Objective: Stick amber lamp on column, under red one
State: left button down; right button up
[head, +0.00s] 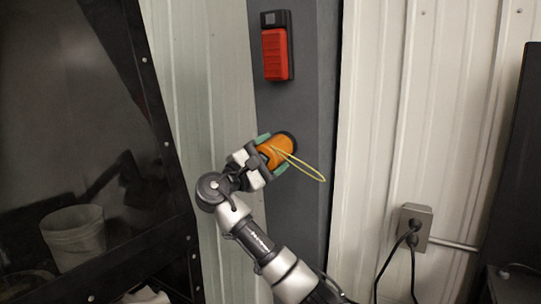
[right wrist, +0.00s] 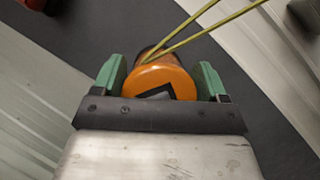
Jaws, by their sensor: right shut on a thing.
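The amber lamp (head: 281,150) is an orange body with a dark rounded end and a yellow cord loop. My right gripper (head: 269,153) is shut on it, green fingers on both sides, in front of the dark grey column (head: 298,112). The right wrist view shows the lamp (right wrist: 162,78) between the green fingertips of the gripper (right wrist: 160,82). Whether its dark end touches the column, I cannot tell. The red lamp (head: 275,54) is fixed upright on the column, above the amber one with a gap between. My left gripper is not in view.
Pale ribbed wall panels (head: 375,110) flank the column. A grey outlet box (head: 414,226) with black cables is on the right wall. A white bucket (head: 74,238) shows behind the dark panel at left.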

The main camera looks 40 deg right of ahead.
jog(key=shift+d+r, duration=0.1)
jog(key=shift+d, duration=0.1)
dwell(0.3)
jog(key=o, duration=0.9)
jog(key=shift+w+a, duration=0.1)
jog(key=shift+a+f, duration=0.3)
jog(key=b+v, duration=0.1)
jog(key=v, duration=0.4)
jog(key=s+r+b+v, duration=0.1)
jog(key=b+v, duration=0.1)
jog(key=v, duration=0.4)
jog(key=s+b+v, duration=0.1)
jog(key=b+v, duration=0.1)
jog(key=v, duration=0.3)
jog(key=shift+s+a+r, duration=0.15)
jog(key=shift+s+a, duration=0.05)
jog(key=shift+a, duration=0.3)
